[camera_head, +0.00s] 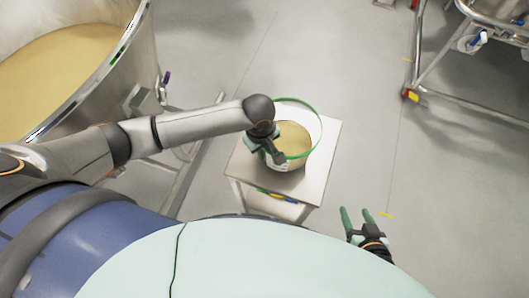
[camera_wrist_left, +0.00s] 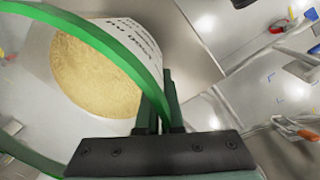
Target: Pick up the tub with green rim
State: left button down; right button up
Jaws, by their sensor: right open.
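My left gripper (camera_head: 272,152) is at the near left side of the tub. In the left wrist view its fingers (camera_wrist_left: 158,105) are close together with the rim and wall between them, so it looks shut on the tub. My right gripper (camera_head: 356,212) is open and empty, to the lower right, away from the table.
The small table (camera_head: 243,163) has bare top around the tub and coloured items on a lower level. A large steel vessel (camera_head: 112,72) of tan powder stands at the left. A wheeled metal frame (camera_head: 424,62) stands at the upper right. The floor between is clear.

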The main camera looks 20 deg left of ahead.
pick_arm(q)
jog(key=s+a+r+p, duration=0.1)
jog(key=s+a+r, duration=0.1)
jog(key=s+r, duration=0.3)
jog(key=s+a+r+p, duration=0.1)
jog(key=s+a+r, duration=0.2)
jog(key=s, duration=0.4)
jog(key=shift+s+a+r+p, duration=0.3)
jog(key=shift+s+r+p, duration=0.1)
jog(key=shift+r, duration=0.45)
